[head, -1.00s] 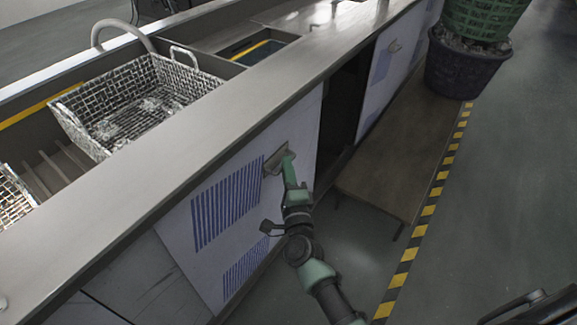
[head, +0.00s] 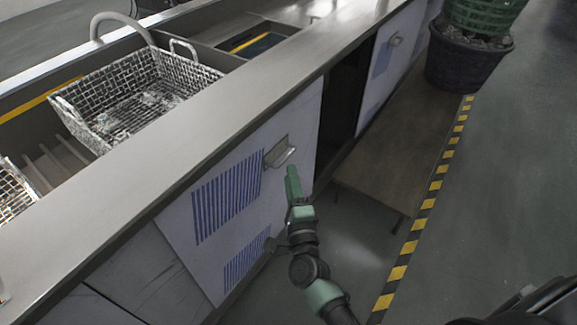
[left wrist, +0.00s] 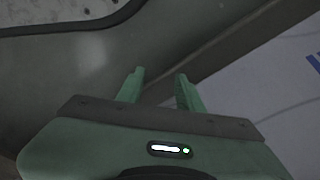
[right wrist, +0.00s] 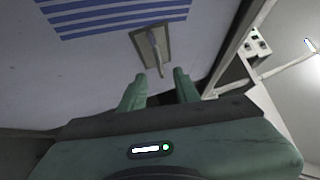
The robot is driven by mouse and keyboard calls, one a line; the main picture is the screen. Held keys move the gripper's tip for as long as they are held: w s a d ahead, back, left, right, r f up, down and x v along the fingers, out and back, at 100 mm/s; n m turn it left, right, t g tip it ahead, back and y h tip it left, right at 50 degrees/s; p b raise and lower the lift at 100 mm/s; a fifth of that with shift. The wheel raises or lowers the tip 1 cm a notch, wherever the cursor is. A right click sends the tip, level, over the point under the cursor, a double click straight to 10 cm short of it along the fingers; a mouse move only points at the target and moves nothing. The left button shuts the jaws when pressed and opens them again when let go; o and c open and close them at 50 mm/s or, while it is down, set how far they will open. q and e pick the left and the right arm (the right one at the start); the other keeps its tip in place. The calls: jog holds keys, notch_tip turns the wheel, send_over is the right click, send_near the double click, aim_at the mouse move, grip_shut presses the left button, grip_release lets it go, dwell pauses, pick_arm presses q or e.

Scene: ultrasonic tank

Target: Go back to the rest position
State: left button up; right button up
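My right gripper (head: 292,172) is beside the metal handle (head: 281,152) of a white cabinet panel (head: 225,215) with blue stripes, just right of and below it. In the right wrist view its two green fingers (right wrist: 160,82) are apart with nothing between them, and the handle (right wrist: 151,45) lies beyond the tips, clear of them. My left gripper is not in the head view. In the left wrist view its fingers (left wrist: 161,78) are apart and empty, in front of a grey surface and a pale panel.
A metal counter edge (head: 165,135) runs diagonally above the panel. A wire basket (head: 140,95) sits in the tank behind it. A brown low platform (head: 395,160) bears a dark pot (head: 465,65) at the right. A dark opening lies right of the panel. Striped tape borders open floor.

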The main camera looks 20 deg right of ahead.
jog(key=shift+s+a+f, duration=0.1)
jog(key=shift+s+a, duration=0.05)
jog(key=shift+s, duration=0.8)
